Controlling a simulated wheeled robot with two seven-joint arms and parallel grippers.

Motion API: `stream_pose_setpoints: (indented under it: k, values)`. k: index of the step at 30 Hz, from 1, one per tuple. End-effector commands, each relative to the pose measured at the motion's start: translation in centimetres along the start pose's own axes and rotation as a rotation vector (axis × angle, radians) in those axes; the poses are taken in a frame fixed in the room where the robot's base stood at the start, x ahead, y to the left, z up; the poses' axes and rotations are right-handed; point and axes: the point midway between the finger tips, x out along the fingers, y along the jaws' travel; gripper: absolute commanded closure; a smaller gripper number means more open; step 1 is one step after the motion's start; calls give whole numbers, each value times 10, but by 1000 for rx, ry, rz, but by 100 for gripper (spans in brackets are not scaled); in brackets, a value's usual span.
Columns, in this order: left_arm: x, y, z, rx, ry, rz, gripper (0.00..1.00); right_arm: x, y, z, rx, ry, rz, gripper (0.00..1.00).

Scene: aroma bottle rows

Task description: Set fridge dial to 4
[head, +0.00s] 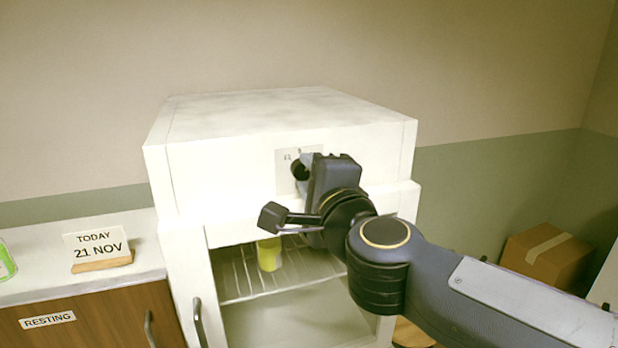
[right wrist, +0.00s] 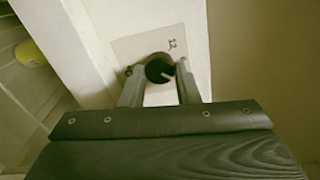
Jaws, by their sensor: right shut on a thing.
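The fridge dial (head: 299,170) is a small dark round knob on a light plate (head: 284,178) on the white fridge's (head: 220,175) upper front. My right gripper (head: 310,168) is at the dial and hides much of it and of the plate. In the right wrist view the dial (right wrist: 159,68) sits between the two fingers of my right gripper (right wrist: 160,80), which is shut on it. My left gripper is not in view.
The fridge's lower compartment is open at the front, with a yellow-green cup (head: 269,254) on its wire shelf. A counter at left holds a date sign (head: 98,248) and a green item (head: 6,262). A cardboard box (head: 546,256) is at right.

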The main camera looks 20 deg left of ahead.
Motion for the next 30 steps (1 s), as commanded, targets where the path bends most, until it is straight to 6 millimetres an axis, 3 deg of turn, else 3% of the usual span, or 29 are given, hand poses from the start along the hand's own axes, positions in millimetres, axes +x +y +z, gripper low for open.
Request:
stream_pose_setpoints:
  k: [20, 21, 25, 30]
  values:
    - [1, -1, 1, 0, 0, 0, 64, 0, 2, 0, 60, 1, 3, 94]
    - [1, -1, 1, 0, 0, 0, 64, 0, 2, 0, 60, 1, 3, 68]
    - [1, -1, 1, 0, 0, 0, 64, 0, 1, 0, 60, 1, 2, 51]
    - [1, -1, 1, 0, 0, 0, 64, 0, 1, 0, 59, 0, 1, 50]
